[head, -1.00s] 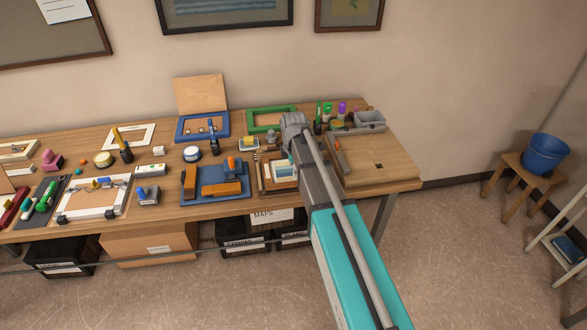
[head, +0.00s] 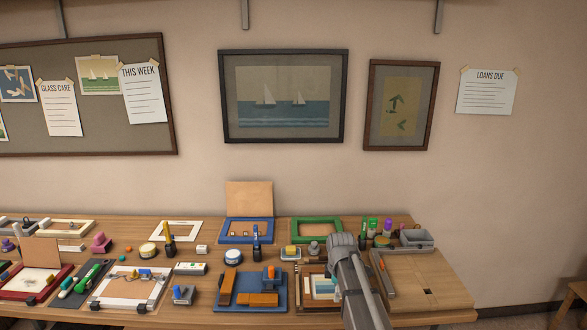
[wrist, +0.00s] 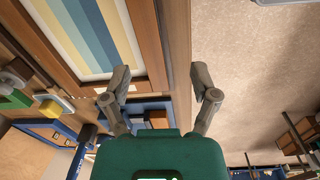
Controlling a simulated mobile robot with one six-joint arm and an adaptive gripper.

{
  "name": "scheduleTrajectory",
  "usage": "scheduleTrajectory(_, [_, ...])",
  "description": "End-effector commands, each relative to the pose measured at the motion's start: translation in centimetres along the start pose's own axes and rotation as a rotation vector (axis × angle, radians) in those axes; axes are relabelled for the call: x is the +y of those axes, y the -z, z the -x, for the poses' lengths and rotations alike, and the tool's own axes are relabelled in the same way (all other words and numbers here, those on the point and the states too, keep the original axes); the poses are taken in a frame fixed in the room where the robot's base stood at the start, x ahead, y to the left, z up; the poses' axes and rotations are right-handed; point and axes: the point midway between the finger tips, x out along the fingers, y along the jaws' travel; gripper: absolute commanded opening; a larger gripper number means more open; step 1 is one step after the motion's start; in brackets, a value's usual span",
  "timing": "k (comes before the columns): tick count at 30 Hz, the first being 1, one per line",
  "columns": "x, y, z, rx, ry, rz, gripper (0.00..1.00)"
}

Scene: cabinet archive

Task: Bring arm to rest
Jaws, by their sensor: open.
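My gripper (wrist: 160,88) shows in the wrist view with its two grey fingers spread apart and nothing between them. The table's wooden front edge (wrist: 177,70) runs behind the gap between the fingers. In the head view my arm reaches over the right part of the workbench (head: 455,311), and its fingers are hidden there. A wooden frame with a striped picture (wrist: 88,30) lies on the bench at the upper left of the wrist view, apart from the fingers.
A blue tray (head: 233,297) with wooden blocks, a green frame (head: 294,235), a blue frame (head: 224,236) and a grey bin (head: 417,239) crowd the bench around my arm. Framed pictures (head: 283,137) hang on the wall behind.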

Motion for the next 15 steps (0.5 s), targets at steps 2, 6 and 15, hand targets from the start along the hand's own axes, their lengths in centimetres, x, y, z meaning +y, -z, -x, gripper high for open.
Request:
scheduleTrajectory(2, [-1.4, -0.4, 0.1, 0.0, 0.003, -0.076, 0.77])
scheduleTrajectory(6, [-3.9, -1.0, 0.2, -0.002, 0.008, -0.255, 0.77])
scheduleTrajectory(15, [-9.5, -2.3, 0.4, -0.009, 0.021, -0.687, 0.77])
